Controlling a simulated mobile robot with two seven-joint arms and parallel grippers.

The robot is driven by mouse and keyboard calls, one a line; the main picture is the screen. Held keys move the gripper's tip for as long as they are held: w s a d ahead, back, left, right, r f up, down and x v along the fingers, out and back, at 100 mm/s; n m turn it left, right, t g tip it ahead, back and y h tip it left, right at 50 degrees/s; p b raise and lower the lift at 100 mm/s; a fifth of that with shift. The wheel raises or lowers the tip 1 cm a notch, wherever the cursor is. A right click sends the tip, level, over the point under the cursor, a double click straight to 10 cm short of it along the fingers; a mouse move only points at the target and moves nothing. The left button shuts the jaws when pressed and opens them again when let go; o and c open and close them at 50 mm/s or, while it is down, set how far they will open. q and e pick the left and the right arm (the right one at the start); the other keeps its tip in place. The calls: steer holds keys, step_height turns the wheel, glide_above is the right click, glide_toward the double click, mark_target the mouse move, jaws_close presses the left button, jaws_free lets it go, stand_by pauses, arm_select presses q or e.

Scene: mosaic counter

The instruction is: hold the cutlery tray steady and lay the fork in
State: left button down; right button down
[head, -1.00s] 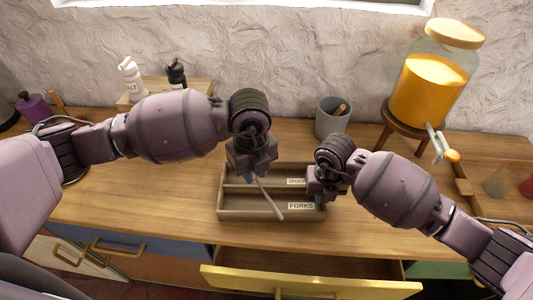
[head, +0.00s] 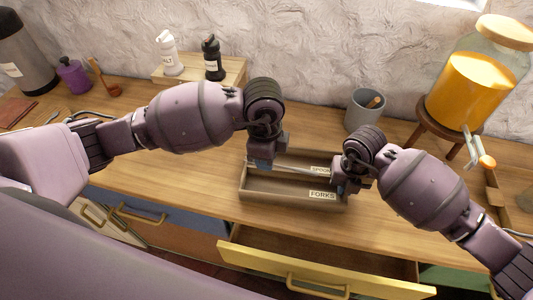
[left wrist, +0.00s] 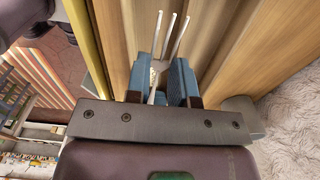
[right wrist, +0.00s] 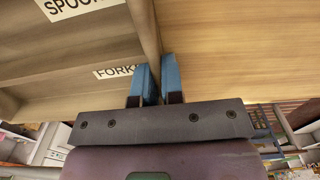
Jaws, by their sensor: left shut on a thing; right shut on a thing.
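The wooden cutlery tray (head: 262,193) sits on the counter, with compartments labelled SPOONS and FORKS. My left gripper (head: 264,163) is over the tray's back left part. In the left wrist view its blue fingers (left wrist: 162,85) are shut on the fork (left wrist: 155,75), whose tines point up in the picture. In the head view a thin silver length of the fork (head: 318,168) seems to reach right across the tray, above the FORKS compartment's back. My right gripper (head: 347,181) is shut on the tray's right wall; the right wrist view shows its fingers (right wrist: 156,83) astride it.
An open drawer with a yellow front (head: 320,272) juts out below the tray. A grey cup (head: 366,110) and a juice dispenser (head: 470,85) on a stool stand behind right. A wooden caddy (head: 190,78) with two bottles stands at the back. Counter left of the tray is clear.

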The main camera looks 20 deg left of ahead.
arm_select(q)
steer(key=shift+f, duration=2.45)
steer(key=c, duration=0.9)
jaws_free()
steer(key=shift+r, duration=0.1)
steer(key=r, duration=1.2)
steer(key=shift+a, duration=0.2)
steer(key=shift+f, duration=0.1)
arm_select(e)
steer(key=c, duration=1.2)
jaws_free()
